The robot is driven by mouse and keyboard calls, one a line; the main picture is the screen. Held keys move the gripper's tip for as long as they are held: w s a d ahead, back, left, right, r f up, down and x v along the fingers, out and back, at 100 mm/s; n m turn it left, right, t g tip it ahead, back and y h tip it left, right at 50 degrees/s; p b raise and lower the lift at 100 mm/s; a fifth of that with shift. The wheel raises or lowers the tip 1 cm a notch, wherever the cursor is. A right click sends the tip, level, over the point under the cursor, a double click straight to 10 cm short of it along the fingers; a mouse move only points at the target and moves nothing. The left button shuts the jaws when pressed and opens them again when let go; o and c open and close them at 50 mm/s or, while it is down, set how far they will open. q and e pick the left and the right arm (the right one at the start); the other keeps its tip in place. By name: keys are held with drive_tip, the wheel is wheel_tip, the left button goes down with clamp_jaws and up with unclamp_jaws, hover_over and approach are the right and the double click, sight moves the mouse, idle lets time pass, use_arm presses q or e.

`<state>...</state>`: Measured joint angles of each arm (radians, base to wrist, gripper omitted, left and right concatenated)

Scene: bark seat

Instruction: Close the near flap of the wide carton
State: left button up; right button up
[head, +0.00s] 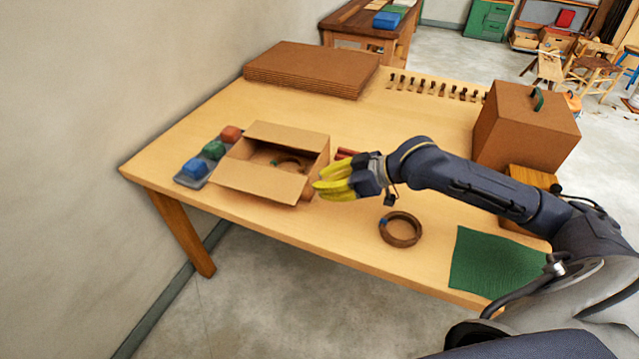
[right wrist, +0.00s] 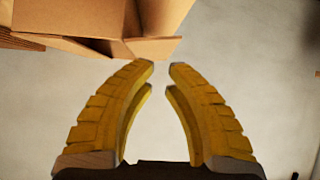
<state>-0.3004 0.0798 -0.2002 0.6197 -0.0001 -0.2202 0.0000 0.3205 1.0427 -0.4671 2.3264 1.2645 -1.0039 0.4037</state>
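The wide carton (head: 313,160) stands open near the left part of the table. Its near flap (head: 255,184) is folded outward toward the front edge, and its far flap (head: 287,136) also stands open. A brown coil with a green band (head: 290,161) lies inside. My right gripper (head: 318,188), with yellow fingers, is just right of the near flap's right end. In the right wrist view its fingertips (right wrist: 162,67) are a small gap apart with nothing between them, and part of the carton (right wrist: 105,22) shows at upper left. My left gripper is not in view.
A tray (head: 190,181) with blue, green and red blocks sits left of the carton. A brown coil (head: 400,229) and green mat (head: 495,262) lie to the right. A closed box (head: 525,125) and stacked cardboard (head: 312,68) stand farther back.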

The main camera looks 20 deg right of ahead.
sight(280, 199)
drive_tip(key=shift+w+a+f, duration=0.15)
drive_tip(key=shift+a+f, duration=0.1)
drive_tip(key=shift+f, duration=1.55)
drive_tip(key=shift+w+a+f, duration=0.15)
drive_tip(key=shift+a+f, duration=0.05)
drive_tip(key=shift+f, duration=1.65)
drive_tip(key=shift+w+a+f, duration=0.15)
drive_tip(key=shift+a+f, duration=0.1)
drive_tip(key=shift+f, duration=1.55)
drive_tip(key=shift+w+a, duration=2.55)
drive_tip(key=shift+a, duration=0.1)
drive_tip(key=shift+s+a+r, duration=0.2)
drive_tip(key=shift+a+r, duration=0.05)
drive_tip(key=shift+r, duration=0.6)
drive_tip(key=shift+s+a+r, duration=0.25)
drive_tip(key=shift+r, duration=0.65)
drive_tip(key=shift+s+a+r, duration=0.2)
drive_tip(key=shift+a+r, duration=0.05)
drive_tip(key=shift+r, duration=0.6)
drive_tip(key=shift+w+d+r, duration=0.1)
drive_tip(key=shift+r, duration=0.6)
drive_tip(key=shift+w+d+r, duration=0.15)
drive_tip(key=shift+r, duration=0.6)
drive_tip(key=shift+w+d+r, duration=0.1)
drive_tip(key=shift+r, duration=0.6)
drive_tip(key=shift+w+d+r, duration=1.25)
drive_tip(key=shift+r, duration=0.05)
drive_tip(key=shift+w+d, duration=1.7)
drive_tip(key=shift+w, duration=0.1)
